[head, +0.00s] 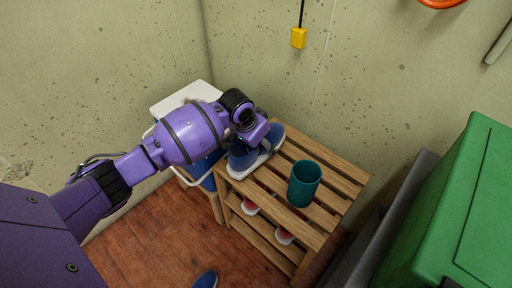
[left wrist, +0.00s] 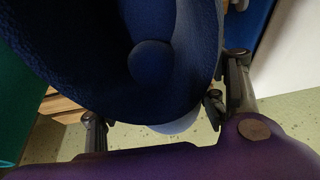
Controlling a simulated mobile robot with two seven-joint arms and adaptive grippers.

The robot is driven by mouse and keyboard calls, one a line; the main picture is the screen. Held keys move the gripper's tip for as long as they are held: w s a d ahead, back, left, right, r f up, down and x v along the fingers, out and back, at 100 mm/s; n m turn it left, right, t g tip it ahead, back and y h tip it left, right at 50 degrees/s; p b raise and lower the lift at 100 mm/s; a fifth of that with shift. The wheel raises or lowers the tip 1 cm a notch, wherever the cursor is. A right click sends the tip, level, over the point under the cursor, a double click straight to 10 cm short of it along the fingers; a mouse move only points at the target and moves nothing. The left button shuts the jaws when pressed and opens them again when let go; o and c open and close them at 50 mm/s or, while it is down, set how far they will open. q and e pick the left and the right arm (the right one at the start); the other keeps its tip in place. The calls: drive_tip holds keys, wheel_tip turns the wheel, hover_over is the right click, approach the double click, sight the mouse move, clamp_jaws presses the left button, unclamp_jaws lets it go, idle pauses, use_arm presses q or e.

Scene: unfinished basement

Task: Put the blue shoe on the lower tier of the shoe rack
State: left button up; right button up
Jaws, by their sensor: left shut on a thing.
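The wooden slatted shoe rack (head: 338,178) stands against the wall in the head view. A blue shoe (head: 241,158) with a white sole is at the left end of its top tier, partly covered by my left gripper (head: 258,138). I cannot tell whether its sole touches the slats. In the left wrist view the blue shoe (left wrist: 150,65) fills the upper middle, between the fingers of my left gripper (left wrist: 165,110), which is shut on it. The lower tier holds red and white shoes (head: 284,236), partly hidden by the top tier. My right gripper is out of view.
A teal cup (head: 304,184) stands on the top tier, right of the shoe. Another blue shoe (head: 206,280) lies on the floor at the bottom edge. A white-topped blue container (head: 184,96) is left of the rack; a large green bin (head: 455,215) is at right.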

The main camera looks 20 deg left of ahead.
sight(260, 149)
use_arm(q)
drive_tip(key=shift+w+f, duration=0.35)
wheel_tip(260, 149, down, 3)
drive_tip(key=shift+r+b, duration=0.15)
drive_tip(key=shift+b, duration=0.35)
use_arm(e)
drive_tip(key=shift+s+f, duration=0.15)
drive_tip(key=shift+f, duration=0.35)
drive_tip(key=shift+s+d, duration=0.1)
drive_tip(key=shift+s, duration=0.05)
use_arm(q)
drive_tip(key=o, duration=1.4)
drive_tip(key=shift+s, duration=0.1)
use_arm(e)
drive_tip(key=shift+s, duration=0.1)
